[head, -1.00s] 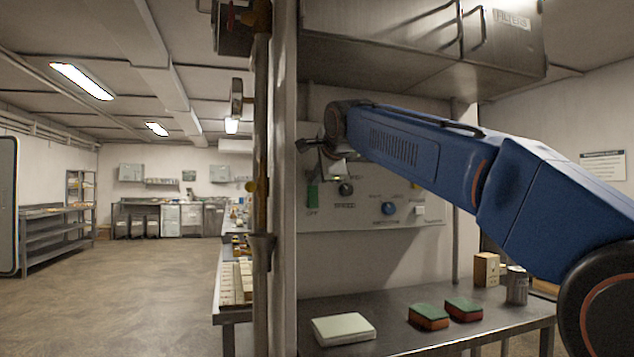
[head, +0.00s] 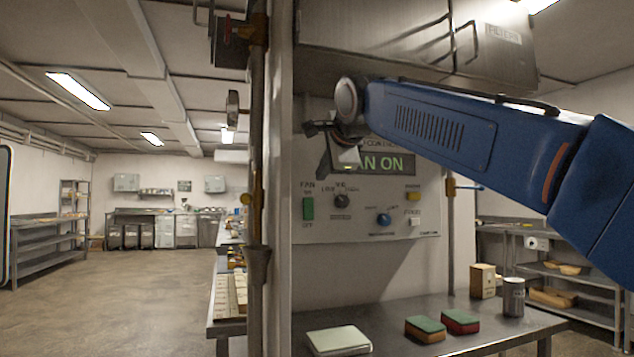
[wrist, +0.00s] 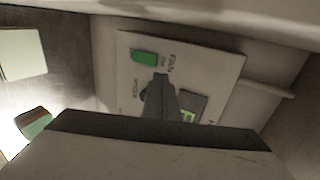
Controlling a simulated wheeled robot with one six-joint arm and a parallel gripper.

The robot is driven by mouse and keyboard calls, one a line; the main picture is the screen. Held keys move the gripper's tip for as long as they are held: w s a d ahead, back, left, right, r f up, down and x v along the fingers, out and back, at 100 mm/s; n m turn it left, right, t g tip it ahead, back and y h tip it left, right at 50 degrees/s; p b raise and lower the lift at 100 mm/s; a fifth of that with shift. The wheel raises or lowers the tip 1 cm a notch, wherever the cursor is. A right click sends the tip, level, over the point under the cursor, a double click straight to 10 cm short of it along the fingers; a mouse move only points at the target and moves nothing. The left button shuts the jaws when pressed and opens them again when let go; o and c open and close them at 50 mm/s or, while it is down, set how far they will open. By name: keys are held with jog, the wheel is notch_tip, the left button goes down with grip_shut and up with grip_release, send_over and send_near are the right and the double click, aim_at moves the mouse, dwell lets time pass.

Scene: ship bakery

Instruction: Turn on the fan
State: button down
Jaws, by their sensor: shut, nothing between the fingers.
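The fan control panel (head: 425,219) is a pale plate on the wall under the hood. Its green fan rocker switch (head: 308,209) sits at the left, between ON and OFF marks, and also shows in the wrist view (wrist: 145,57). A display (head: 392,163) at the top is lit, with "AN ON" readable and its left end hidden by my gripper. A black speed knob (head: 342,200), a blue knob (head: 384,219), a yellow button (head: 413,196) and a white button (head: 413,221) are on the panel. My gripper (head: 346,164) is shut and empty, in front of the panel's upper left, apart from the switch.
A steel table (head: 400,338) below holds a pale green pad (head: 338,341), two sponges (head: 425,329) (head: 460,321), a box (head: 483,281) and a metal can (head: 513,297). A steel hood (head: 400,60) hangs above. A vertical pipe (head: 258,180) stands left.

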jog(key=v, duration=0.7)
jog(key=shift+s, duration=0.25)
jog(key=shift+d+r, duration=0.1)
jog(key=shift+r, duration=0.05)
jog(key=s+d+f+n+g+h, duration=0.15)
jog(key=s+d+f, duration=0.35)
jog(key=f, duration=0.5)
jog(key=s+d+f+n+g+h, duration=0.1)
jog(key=s+d+f+n, duration=0.15)
jog(key=d+f, duration=0.6)
jog(key=s+d+f+n+g+h, duration=0.1)
jog(key=s+d+f+n, duration=0.25)
jog(key=d+f, duration=0.45)
jog(key=s+d+f+n+g, duration=0.1)
jog(key=s+d+f+n, duration=0.1)
jog(key=s+f, duration=0.5)
jog(key=s+d+f+n+g, duration=0.1)
jog(key=s+f, duration=0.5)
jog(key=f, duration=0.9)
jog(key=s+d+f+n+g+h, duration=0.1)
jog(key=s+d+f+n+g, duration=0.1)
jog(key=s+f, duration=0.5)
notch_tip(320, 180, down, 4)
jog(key=shift+s+d+f+n, duration=0.15)
jog(key=shift+s+d+n, duration=0.15)
jog(key=shift+d+n, duration=0.55)
jog(key=shift+d, duration=0.1)
